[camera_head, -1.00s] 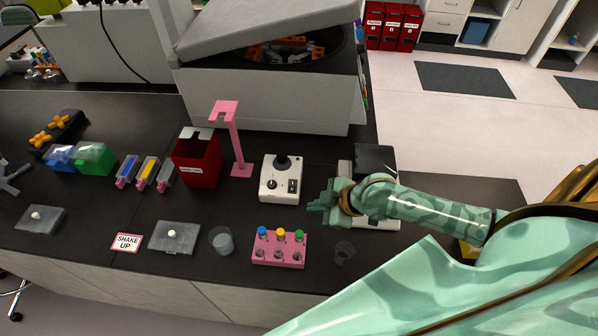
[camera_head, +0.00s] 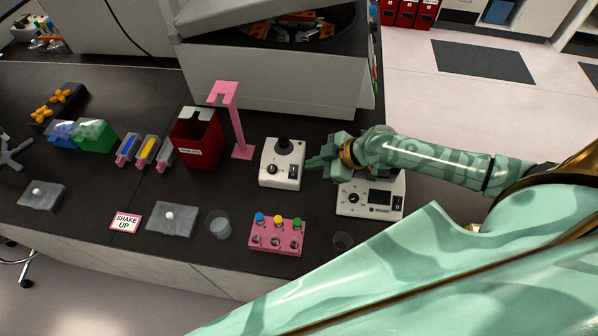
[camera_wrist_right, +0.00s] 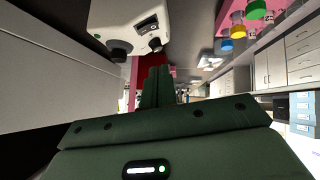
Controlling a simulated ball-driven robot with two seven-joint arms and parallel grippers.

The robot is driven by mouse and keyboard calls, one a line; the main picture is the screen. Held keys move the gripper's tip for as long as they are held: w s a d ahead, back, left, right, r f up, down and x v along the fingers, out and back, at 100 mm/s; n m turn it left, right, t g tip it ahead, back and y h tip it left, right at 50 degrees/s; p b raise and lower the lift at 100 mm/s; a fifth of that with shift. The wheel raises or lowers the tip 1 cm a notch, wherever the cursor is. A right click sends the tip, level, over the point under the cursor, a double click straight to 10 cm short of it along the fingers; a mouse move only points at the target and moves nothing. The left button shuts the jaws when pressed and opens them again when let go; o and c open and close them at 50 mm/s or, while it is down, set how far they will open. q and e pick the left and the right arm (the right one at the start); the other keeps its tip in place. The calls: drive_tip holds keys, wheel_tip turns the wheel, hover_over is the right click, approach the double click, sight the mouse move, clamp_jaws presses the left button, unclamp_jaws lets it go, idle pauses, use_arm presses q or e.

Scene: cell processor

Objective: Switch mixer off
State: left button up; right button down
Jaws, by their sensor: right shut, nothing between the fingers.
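The mixer (camera_head: 278,176), a small white box with a black cup on top, stands mid-bench. Its front has a dark knob and a rocker switch (camera_head: 294,172); the switch's position is too small to read. My right gripper (camera_head: 312,163) is just right of the mixer, shut and empty, with its fingers pointing left at the mixer's right side. I cannot tell whether they touch it. The right wrist view shows the shut fingers (camera_wrist_right: 159,85) close to the white mixer body (camera_wrist_right: 112,18), with its switch and knobs in sight. My left gripper is not in view.
A white device with a screen (camera_head: 373,210) stands under my right forearm. A pink tube rack (camera_head: 277,238) is in front of the mixer. A pink stand (camera_head: 238,135) and a red bin (camera_head: 198,140) are to its left. A large grey centrifuge (camera_head: 270,75) is behind.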

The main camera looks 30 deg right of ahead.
sight(290, 176)
drive_tip(key=x, duration=0.6)
drive_tip(key=f, duration=0.2)
drive_tip(key=f+b, duration=0.1)
drive_tip(key=shift+w+d+f, duration=0.15)
drive_tip(key=shift+w, duration=0.15)
drive_tip(key=shift+f, duration=0.35)
drive_tip(key=shift+w, duration=0.1)
drive_tip(key=shift+f+b, duration=0.25)
drive_tip(key=shift+b, duration=0.05)
drive_tip(key=shift+d, duration=0.1)
drive_tip(key=shift+r, duration=0.1)
drive_tip(key=shift+r+p, duration=0.65)
drive_tip(key=shift+r, duration=0.1)
